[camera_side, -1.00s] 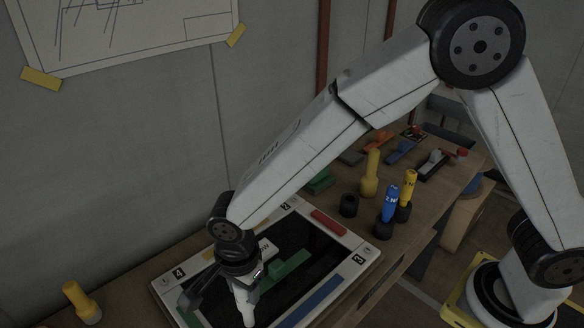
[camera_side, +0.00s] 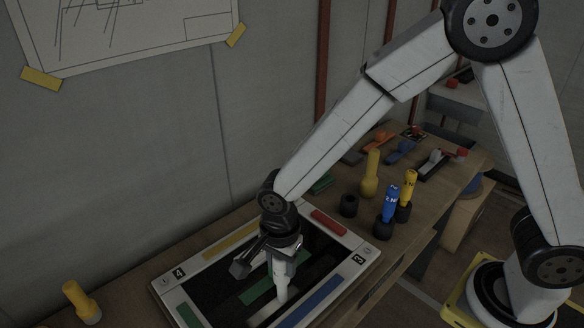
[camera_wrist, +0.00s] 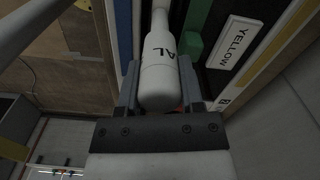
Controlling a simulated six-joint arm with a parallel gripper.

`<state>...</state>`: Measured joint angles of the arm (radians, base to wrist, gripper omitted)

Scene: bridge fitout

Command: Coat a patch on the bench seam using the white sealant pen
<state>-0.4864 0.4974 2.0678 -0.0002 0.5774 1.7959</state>
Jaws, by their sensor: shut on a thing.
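My gripper (camera_side: 284,246) is shut on the white sealant pen (camera_side: 282,280), which points down, slightly tilted, over the dark panel (camera_side: 205,284) on the bench. In the wrist view, the pen (camera_wrist: 160,62) lies between both jaws (camera_wrist: 160,88), with the letters "AL" showing. Its tip is at or very near the panel; exact contact cannot be told. A pale streak (camera_side: 264,313) runs on the dark surface from the pen tip toward the lower left. A green strip (camera_side: 257,291) lies just left of the pen.
The panel's white frame (camera_side: 164,294) carries red (camera_side: 328,222), blue (camera_side: 315,301) and yellow (camera_side: 230,241) bars. A yellow object (camera_side: 82,302) stands at left.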

